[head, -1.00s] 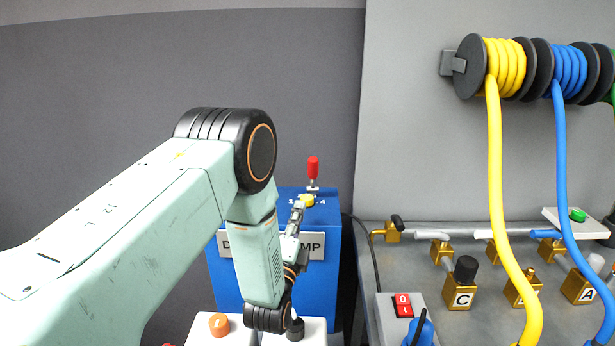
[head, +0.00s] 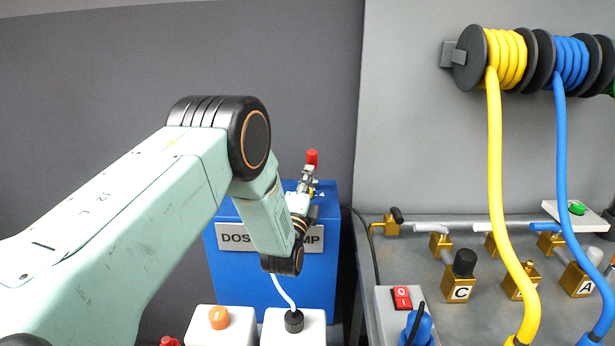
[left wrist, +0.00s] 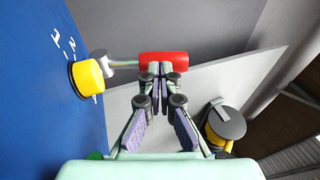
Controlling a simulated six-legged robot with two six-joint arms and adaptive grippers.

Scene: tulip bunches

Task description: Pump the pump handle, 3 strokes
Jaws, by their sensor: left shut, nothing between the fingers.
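The blue dosing pump box (head: 328,270) stands at the back, partly behind my left arm. Its handle has a red grip (head: 312,157) standing up above the box top; the red grip also shows in the left wrist view (left wrist: 163,63), on a grey metal rod (left wrist: 122,63). My left gripper (head: 309,174) is shut and empty, its fingertips just below the red grip in the head view. In the left wrist view its fingertips (left wrist: 158,75) overlap the red grip's lower edge; I cannot tell whether they touch. My right gripper is not in view.
A yellow knob (left wrist: 88,76) sits on the pump's blue face beside the handle. Two white containers with an orange cap (head: 219,317) and a black cap (head: 294,321) stand in front. A grey bench at right holds a red switch (head: 402,298), brass valves and hoses.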

